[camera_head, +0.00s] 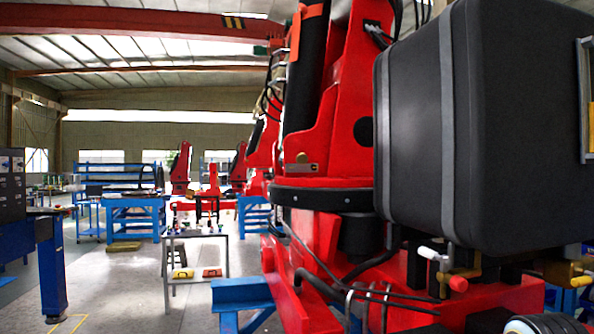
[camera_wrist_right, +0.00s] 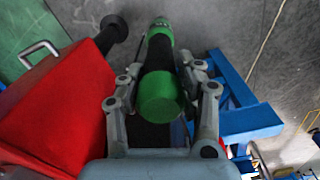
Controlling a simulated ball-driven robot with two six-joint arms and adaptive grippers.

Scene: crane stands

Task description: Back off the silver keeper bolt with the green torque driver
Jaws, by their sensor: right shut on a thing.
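The green torque driver (camera_wrist_right: 160,97) shows in the right wrist view, with green end parts and a black middle. My right gripper (camera_wrist_right: 160,76) is shut on it, one finger on each side. The driver's far end points away from the wrist, over grey floor, and nothing is seen touching it. I cannot make out the silver keeper bolt for sure. A small metal plate (camera_head: 300,168) with a brass-coloured knob above it sits on the red crane column in the head view. My left gripper is not in view.
The red crane (camera_head: 335,140) with a large black tank (camera_head: 480,120) fills the right of the head view. A small table (camera_head: 196,236) stands further back. Open floor lies left of centre.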

